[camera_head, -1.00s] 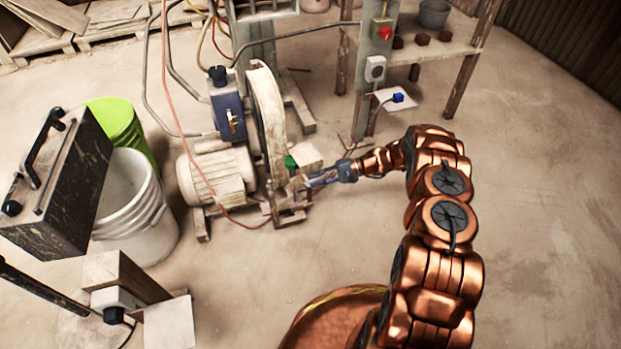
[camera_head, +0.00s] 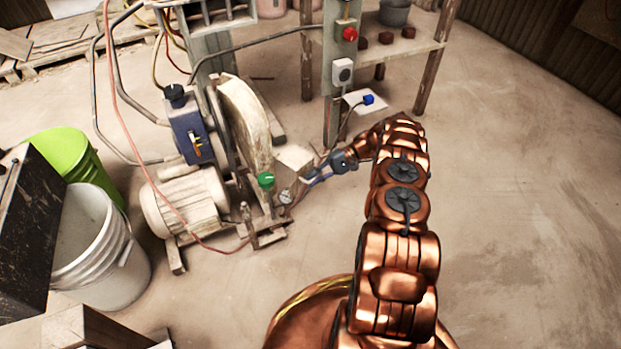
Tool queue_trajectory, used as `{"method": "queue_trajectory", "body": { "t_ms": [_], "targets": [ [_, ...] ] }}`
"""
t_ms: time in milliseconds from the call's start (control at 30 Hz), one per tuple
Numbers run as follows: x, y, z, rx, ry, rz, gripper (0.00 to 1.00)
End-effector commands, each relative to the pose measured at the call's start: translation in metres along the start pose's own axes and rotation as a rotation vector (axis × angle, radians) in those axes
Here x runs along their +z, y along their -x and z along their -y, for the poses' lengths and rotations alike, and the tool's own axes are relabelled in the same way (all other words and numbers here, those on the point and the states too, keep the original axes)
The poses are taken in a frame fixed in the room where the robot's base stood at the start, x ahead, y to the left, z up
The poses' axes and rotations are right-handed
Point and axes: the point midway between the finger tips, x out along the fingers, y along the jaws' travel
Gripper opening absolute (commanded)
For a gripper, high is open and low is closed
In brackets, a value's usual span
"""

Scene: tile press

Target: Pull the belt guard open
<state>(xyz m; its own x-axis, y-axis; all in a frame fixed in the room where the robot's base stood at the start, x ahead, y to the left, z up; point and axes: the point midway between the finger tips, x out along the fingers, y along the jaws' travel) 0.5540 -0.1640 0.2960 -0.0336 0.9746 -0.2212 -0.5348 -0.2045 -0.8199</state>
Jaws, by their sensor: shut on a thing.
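The belt guard (camera_head: 245,122) is a tall, cream, curved cover on the right side of the machine. It stands at an angle, with a gap between it and the dark wheel (camera_head: 222,130) at its left. My gripper (camera_head: 303,186) is low at the guard's right side, reaching in from the right. Its jaws are shut at the guard's lower right edge. The exact spot they hold is too small to make out.
A green knob (camera_head: 266,180) and a small gauge (camera_head: 285,197) sit close to my gripper. The cream motor (camera_head: 185,203) and blue box (camera_head: 191,130) are left of the guard. A post with a red button (camera_head: 350,34) stands behind. The floor at right is clear.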

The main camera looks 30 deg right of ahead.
Motion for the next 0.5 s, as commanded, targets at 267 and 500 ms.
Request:
{"method": "queue_trajectory", "body": {
  "t_ms": [267,500],
  "targets": [
    [0.0006,-0.0004,0.0001,0.0,-0.001,0.002,0.35],
    [0.0008,0.0002,-0.0008,-0.001,-0.002,0.002,0.36]
  ]
}}
